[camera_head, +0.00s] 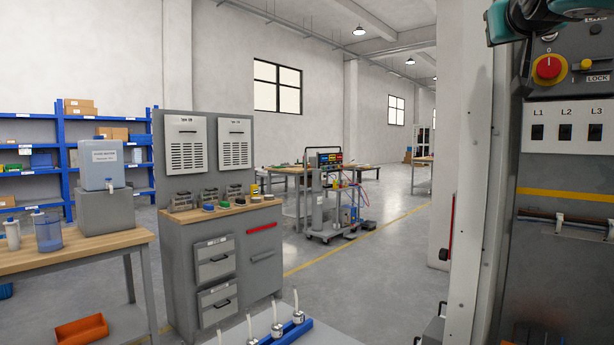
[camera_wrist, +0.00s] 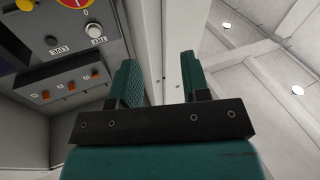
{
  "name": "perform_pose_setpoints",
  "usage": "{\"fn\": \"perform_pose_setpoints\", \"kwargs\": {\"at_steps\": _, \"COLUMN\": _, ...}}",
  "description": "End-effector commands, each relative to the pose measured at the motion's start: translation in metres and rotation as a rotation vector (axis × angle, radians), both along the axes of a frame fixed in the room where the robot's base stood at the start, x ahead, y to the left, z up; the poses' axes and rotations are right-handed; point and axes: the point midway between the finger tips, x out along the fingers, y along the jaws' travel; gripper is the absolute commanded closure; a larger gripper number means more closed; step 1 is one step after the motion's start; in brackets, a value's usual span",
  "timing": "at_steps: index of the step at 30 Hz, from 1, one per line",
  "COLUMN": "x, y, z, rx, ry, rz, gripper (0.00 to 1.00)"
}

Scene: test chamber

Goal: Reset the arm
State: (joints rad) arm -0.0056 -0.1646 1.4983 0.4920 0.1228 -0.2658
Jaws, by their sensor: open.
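My gripper (camera_wrist: 160,85) shows in the wrist view, with two teal fingers standing apart on a dark bar and nothing between them. Beyond the fingers are a pale wall edge and the ceiling. In the head view, a teal and dark part of my arm (camera_head: 540,18) shows at the top right corner, in front of the top of a grey electrical panel (camera_head: 572,90). The gripper's fingertips cannot be made out in the head view. In the wrist view the panel (camera_wrist: 112,62) is to the left of the fingers.
The panel carries a red knob (camera_head: 548,67) and three switches (camera_head: 566,132). A pale post (camera_head: 480,220) stands beside it. A grey workbench (camera_head: 225,260), a wooden table (camera_head: 80,252), blue shelves (camera_head: 64,160) and a cart (camera_head: 330,205) stand farther off. Open floor (camera_head: 385,275) lies between.

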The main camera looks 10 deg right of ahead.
Motion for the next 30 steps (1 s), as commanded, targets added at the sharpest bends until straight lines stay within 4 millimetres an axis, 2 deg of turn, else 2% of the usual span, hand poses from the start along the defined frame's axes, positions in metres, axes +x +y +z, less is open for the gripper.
{"fn": "perform_pose_setpoints", "kwargs": {"at_steps": 1, "x": 0.012, "y": 0.025, "z": -0.027, "rx": 0.018, "ry": 0.098, "rz": 0.091, "gripper": 0.57}}
{"fn": "perform_pose_setpoints", "kwargs": {"at_steps": 4, "x": 0.023, "y": 0.073, "z": -0.091, "rx": 0.061, "ry": 0.295, "rz": 0.26, "gripper": 0.57}}
{"fn": "perform_pose_setpoints", "kwargs": {"at_steps": 8, "x": 0.007, "y": 0.134, "z": -0.176, "rx": 0.115, "ry": 0.558, "rz": 0.461, "gripper": 0.57}}
{"fn": "perform_pose_setpoints", "kwargs": {"at_steps": 9, "x": -0.004, "y": 0.152, "z": -0.201, "rx": 0.131, "ry": 0.641, "rz": 0.519, "gripper": 0.57}}
{"fn": "perform_pose_setpoints", "kwargs": {"at_steps": 11, "x": -0.026, "y": 0.176, "z": -0.237, "rx": 0.154, "ry": 0.767, "rz": 0.601, "gripper": 0.57}}
{"fn": "perform_pose_setpoints", "kwargs": {"at_steps": 12, "x": -0.043, "y": 0.191, "z": -0.259, "rx": 0.171, "ry": 0.852, "rz": 0.653, "gripper": 0.57}}
{"fn": "perform_pose_setpoints", "kwargs": {"at_steps": 14, "x": -0.074, "y": 0.211, "z": -0.291, "rx": 0.192, "ry": 0.981, "rz": 0.73, "gripper": 0.57}}
{"fn": "perform_pose_setpoints", "kwargs": {"at_steps": 15, "x": -0.096, "y": 0.222, "z": -0.31, "rx": 0.207, "ry": 1.065, "rz": 0.775, "gripper": 0.57}}
{"fn": "perform_pose_setpoints", "kwargs": {"at_steps": 18, "x": -0.152, "y": 0.243, "z": -0.348, "rx": 0.235, "ry": 1.258, "rz": 0.876, "gripper": 0.57}}
{"fn": "perform_pose_setpoints", "kwargs": {"at_steps": 22, "x": -0.211, "y": 0.256, "z": -0.376, "rx": 0.258, "ry": 1.442, "rz": 0.965, "gripper": 0.57}}
{"fn": "perform_pose_setpoints", "kwargs": {"at_steps": 25, "x": -0.238, "y": 0.261, "z": -0.386, "rx": 0.267, "ry": 1.523, "rz": 1.002, "gripper": 0.57}}
{"fn": "perform_pose_setpoints", "kwargs": {"at_steps": 27, "x": -0.248, "y": 0.262, "z": -0.389, "rx": 0.27, "ry": 1.551, "rz": 1.016, "gripper": 0.57}}
{"fn": "perform_pose_setpoints", "kwargs": {"at_steps": 30, "x": -0.251, "y": 0.262, "z": -0.391, "rx": 0.272, "ry": 1.563, "rz": 1.018, "gripper": 0.57}}
